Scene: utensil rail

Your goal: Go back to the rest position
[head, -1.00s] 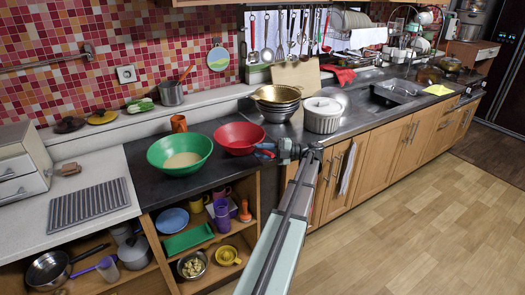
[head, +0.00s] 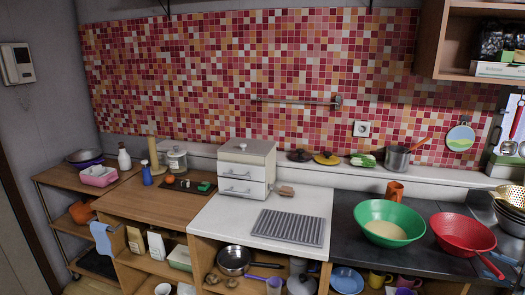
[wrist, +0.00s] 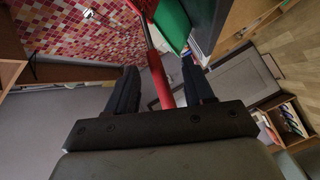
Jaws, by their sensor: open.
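My gripper (wrist: 159,70) shows only in the wrist view. Its two dark fingers are apart, so it is open. A red handle (wrist: 160,82) shows in the gap between the fingers; I cannot tell whether it touches them or lies beyond. In the head view, the red bowl (head: 463,232) sits on the dark counter at the right, with a red handle (head: 491,265) slanting toward the front edge. My arm is outside the head view.
A green bowl (head: 388,222) stands beside the red one; green also shows close by in the wrist view (wrist: 173,25). Metal colanders (head: 511,205) stand at the right edge. A white drawer box (head: 246,170) and striped mat (head: 288,227) are on the pale counter.

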